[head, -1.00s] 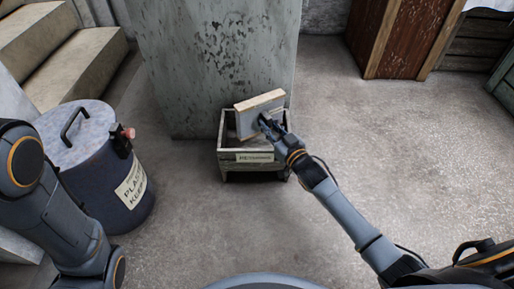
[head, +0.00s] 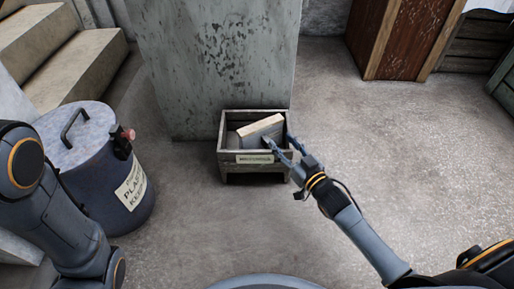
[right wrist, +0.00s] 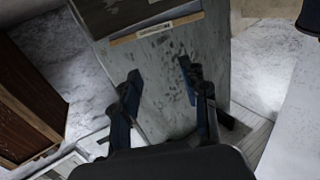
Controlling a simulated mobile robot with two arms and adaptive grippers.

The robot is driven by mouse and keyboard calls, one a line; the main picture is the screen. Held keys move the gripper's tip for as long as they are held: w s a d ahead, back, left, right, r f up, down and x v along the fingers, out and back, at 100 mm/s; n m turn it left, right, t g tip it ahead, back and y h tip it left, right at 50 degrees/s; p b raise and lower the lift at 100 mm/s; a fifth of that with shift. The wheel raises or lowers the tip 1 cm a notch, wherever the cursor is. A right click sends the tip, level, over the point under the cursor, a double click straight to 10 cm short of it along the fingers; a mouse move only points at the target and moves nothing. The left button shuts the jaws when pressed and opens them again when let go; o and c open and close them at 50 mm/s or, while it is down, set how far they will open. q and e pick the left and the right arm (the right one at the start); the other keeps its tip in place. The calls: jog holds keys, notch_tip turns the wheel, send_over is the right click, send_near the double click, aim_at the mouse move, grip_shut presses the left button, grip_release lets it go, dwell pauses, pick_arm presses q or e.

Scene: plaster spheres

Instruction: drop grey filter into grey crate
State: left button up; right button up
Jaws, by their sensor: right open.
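The grey filter (head: 262,128), a flat block with a pale wooden edge on top, sits tilted inside the grey crate (head: 230,164) in the head view. Its lower part is hidden by the crate's front wall. The crate stands on the floor against a grey pillar and has a paper label on its front. My right gripper (head: 281,143) is open at the crate's right front, its fingers spread beside the filter. The open fingers also show in the right wrist view (right wrist: 160,85). My left gripper is out of view; only my left arm shows.
A lidded blue-grey bin (head: 95,165) with a label stands on the left. The grey pillar (head: 215,65) rises behind the crate. Concrete steps (head: 60,50) are at the far left, and a brown wooden cabinet (head: 405,40) is at the back right. The floor to the right is clear.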

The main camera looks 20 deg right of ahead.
jog(key=v, duration=0.3)
jog(key=shift+s+d, duration=0.1)
jog(key=shift+s, duration=0.3)
